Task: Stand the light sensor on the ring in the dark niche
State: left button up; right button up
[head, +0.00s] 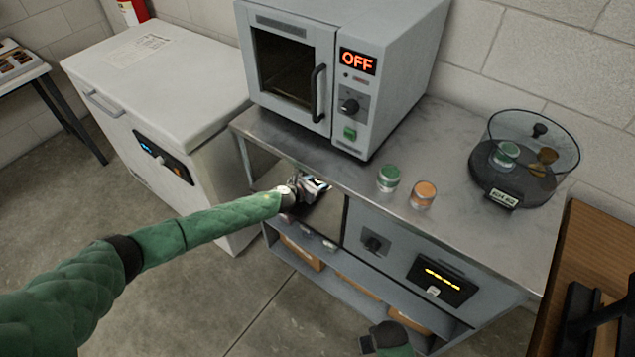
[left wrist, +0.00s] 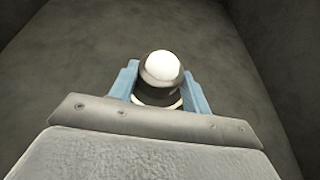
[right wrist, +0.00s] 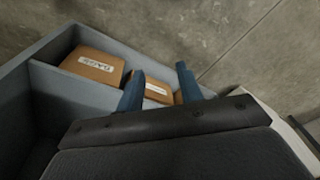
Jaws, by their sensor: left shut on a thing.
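The light sensor (left wrist: 162,70), a dark round body with a white dome on top, sits between the blue fingers of my left gripper (left wrist: 158,92) in the left wrist view. The gripper is shut on it, inside a dark grey space with plain walls. A pale curved edge shows under the sensor; I cannot tell whether it is the ring or part of the sensor. In the head view my left gripper (head: 314,187) reaches into the niche (head: 325,217) under the counter, and the sensor is not clear there. My right gripper (right wrist: 160,90) is open and empty.
The counter (head: 440,150) carries an oven (head: 290,70) marked OFF, a green-lidded jar (head: 388,178), an orange-lidded jar (head: 423,195) and a clear round chamber (head: 515,165). A lower shelf holds cardboard boxes (right wrist: 93,65). A white chest (head: 160,75) stands left.

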pick_arm(q)
jog(key=o, duration=1.1)
jog(key=shift+c, duration=0.2)
jog(key=shift+r, duration=0.2)
jog(key=shift+v, duration=0.95)
jog(key=v, duration=0.8)
jog(key=shift+s+a, duration=0.15)
jog(key=shift+s, duration=0.05)
jog(key=shift+v, duration=0.75)
pick_arm(e)
jog(key=shift+s+a+r, duration=0.1)
jog(key=shift+s+r, duration=0.15)
jog(key=shift+r, duration=0.75)
pick_arm(q)
jog(key=shift+s, duration=0.1)
